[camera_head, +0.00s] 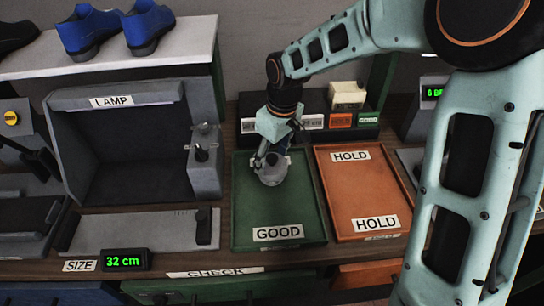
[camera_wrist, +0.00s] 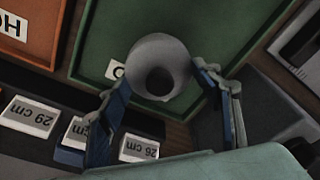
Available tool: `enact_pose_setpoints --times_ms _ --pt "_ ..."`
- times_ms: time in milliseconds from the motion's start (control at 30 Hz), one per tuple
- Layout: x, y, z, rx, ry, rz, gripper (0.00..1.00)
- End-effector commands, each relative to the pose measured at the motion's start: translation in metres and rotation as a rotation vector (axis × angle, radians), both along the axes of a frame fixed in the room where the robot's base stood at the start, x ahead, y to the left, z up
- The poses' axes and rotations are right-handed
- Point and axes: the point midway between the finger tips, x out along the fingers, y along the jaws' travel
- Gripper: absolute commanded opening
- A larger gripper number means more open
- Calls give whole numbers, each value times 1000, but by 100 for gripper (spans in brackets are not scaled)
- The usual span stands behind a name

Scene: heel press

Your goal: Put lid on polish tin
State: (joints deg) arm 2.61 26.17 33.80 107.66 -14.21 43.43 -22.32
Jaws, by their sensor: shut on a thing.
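My gripper (camera_head: 268,157) points down over the green tray marked GOOD (camera_head: 247,210). It is shut on a grey round thing (camera_head: 271,175). In the wrist view the same grey round thing (camera_wrist: 172,50) sits between the fingertips, with a dark round patch on its near side. I cannot tell whether it is the polish tin, its lid, or both together. I also cannot tell whether it touches the tray floor. No separate tin or lid can be made out.
An orange tray marked HOLD (camera_head: 350,190) lies right of the green tray. A grey lamp booth (camera_head: 120,150) stands to the left. Behind the trays is a dark rack (camera_head: 250,110) with labelled cards. Blue shoes (camera_head: 148,25) stand on a shelf at upper left.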

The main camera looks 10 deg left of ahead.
Motion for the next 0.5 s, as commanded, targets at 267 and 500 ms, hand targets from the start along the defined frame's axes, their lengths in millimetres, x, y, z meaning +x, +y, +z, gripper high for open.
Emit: enact_pose_setpoints --times_ms 267,500 --pt "-1 -1 -2 -2 3 0 67" --pt "-1 0 -1 -1 2 0 79"
